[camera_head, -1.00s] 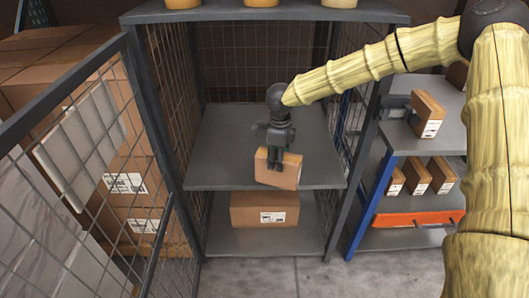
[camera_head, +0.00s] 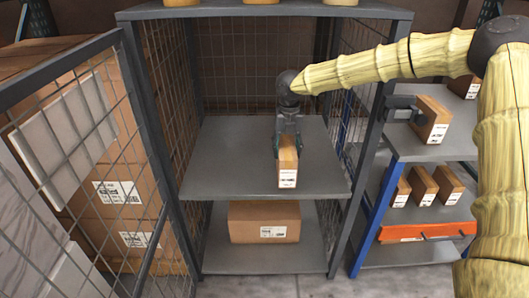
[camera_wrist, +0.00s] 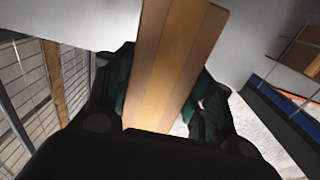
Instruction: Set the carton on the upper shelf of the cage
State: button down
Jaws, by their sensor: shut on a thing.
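The carton (camera_head: 287,166) is a small brown box with a white label on its near face. My gripper (camera_head: 288,142) is shut on it, and the carton stands upright at the front part of the cage's upper shelf (camera_head: 230,160). I cannot tell whether its base touches the shelf. In the wrist view the carton (camera_wrist: 178,60) shows its tan top with a lighter tape strip between the dark finger pads. The cage (camera_head: 355,140) has grey posts and mesh walls, and its front is open.
A larger carton (camera_head: 264,222) sits on the cage's lower shelf. The mesh door (camera_head: 125,130) stands open at the left, with brown boxes behind it. At the right is a blue-framed rack (camera_head: 372,215) with several small cartons. The upper shelf is clear around the carton.

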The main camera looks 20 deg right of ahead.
jog(key=w+a+f, duration=0.1)
jog(key=w+f, duration=0.1)
jog(key=w, duration=0.5)
jog(key=w+a+f, duration=0.2)
jog(key=w+f, duration=0.1)
jog(key=w, duration=0.4)
jog(key=shift+w+a+b, duration=0.15)
jog(key=shift+w+b, duration=0.25)
jog(key=shift+b, duration=0.05)
jog(key=shift+f, duration=0.1)
jog(key=c, duration=0.6)
grip_release()
jog(key=shift+o, duration=0.2)
notch_tip(320, 180, up, 8)
jog(key=shift+f+p, duration=0.15)
jog(key=shift+p, duration=0.15)
